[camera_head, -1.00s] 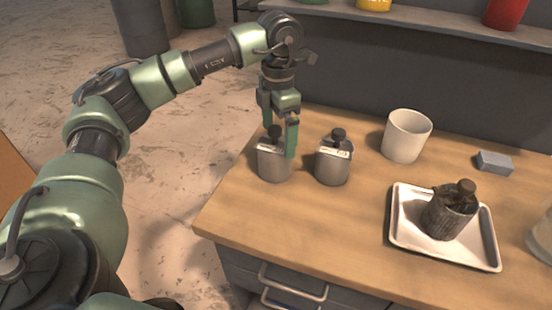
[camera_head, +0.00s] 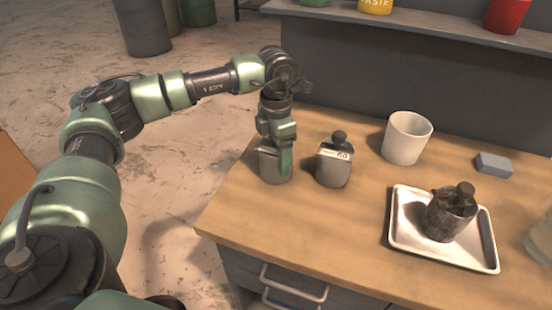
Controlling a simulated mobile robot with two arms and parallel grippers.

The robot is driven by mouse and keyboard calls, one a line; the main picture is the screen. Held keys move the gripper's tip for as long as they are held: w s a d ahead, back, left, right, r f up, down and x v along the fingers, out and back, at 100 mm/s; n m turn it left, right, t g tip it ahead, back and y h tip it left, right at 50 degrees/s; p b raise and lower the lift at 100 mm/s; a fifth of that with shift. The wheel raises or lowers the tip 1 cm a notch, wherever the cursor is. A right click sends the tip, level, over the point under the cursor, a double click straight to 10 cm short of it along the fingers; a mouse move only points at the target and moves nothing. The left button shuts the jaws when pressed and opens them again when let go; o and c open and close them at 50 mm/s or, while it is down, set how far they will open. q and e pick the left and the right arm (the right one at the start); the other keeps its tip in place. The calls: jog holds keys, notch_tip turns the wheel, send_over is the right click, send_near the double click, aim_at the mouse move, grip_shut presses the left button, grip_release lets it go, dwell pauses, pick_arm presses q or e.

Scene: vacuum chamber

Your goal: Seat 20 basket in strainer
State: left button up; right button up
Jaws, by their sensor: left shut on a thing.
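A grey basket (camera_head: 268,170) with a pale label band stands at the table's left edge. My left gripper (camera_head: 280,160) points straight down over it, and its fingers are shut on the basket's top and knob, which they mostly hide. A second grey basket (camera_head: 333,168) with a black knob stands just to the right, apart from the gripper; its label seems to read 60. A dark, dirty basket (camera_head: 447,218) with a brown knob sits in the white tray (camera_head: 415,253). I cannot make out a strainer for certain. My right gripper does not show.
A white cup (camera_head: 406,140) stands behind the second basket. A small grey block (camera_head: 494,163) lies at the right. A clear vessel (camera_head: 541,238) is cut off by the right edge. The front left of the wooden table (camera_head: 300,230) is clear.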

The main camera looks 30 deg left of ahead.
pick_arm(q)
jog(key=shift+r, duration=0.1)
notch_tip(320, 180, up, 20)
dwell(0.5)
